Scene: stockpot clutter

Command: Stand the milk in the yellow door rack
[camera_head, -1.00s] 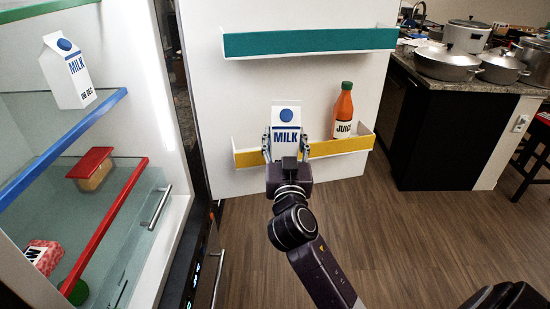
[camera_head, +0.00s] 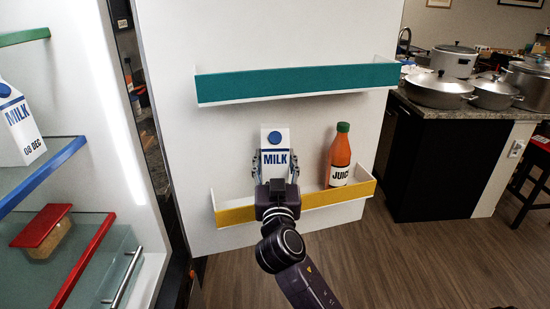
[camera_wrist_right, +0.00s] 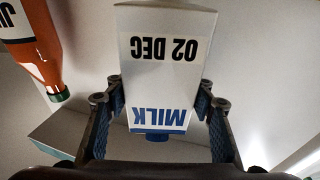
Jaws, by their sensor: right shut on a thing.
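My right gripper (camera_head: 275,168) is shut on a white milk carton (camera_head: 276,137) with a blue cap and blue lettering. The carton is upright in the head view, in front of the white door. The right wrist view shows its "02 DEC" face (camera_wrist_right: 165,50) between the two fingers (camera_wrist_right: 160,115). The yellow door rack (camera_head: 236,216) is low on the door, and the carton shows above the left half of its front strip. My gripper hides the carton's lower part, so I cannot tell whether it touches the rack. My left gripper is not in view.
An orange juice bottle (camera_head: 340,158) stands at the yellow rack's right end; it also shows in the wrist view (camera_wrist_right: 35,50). A teal rack (camera_head: 297,82) is above. Another milk carton (camera_head: 17,125), marked "08 DEC", stands on the blue-edged fridge shelf (camera_head: 50,165) at left.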

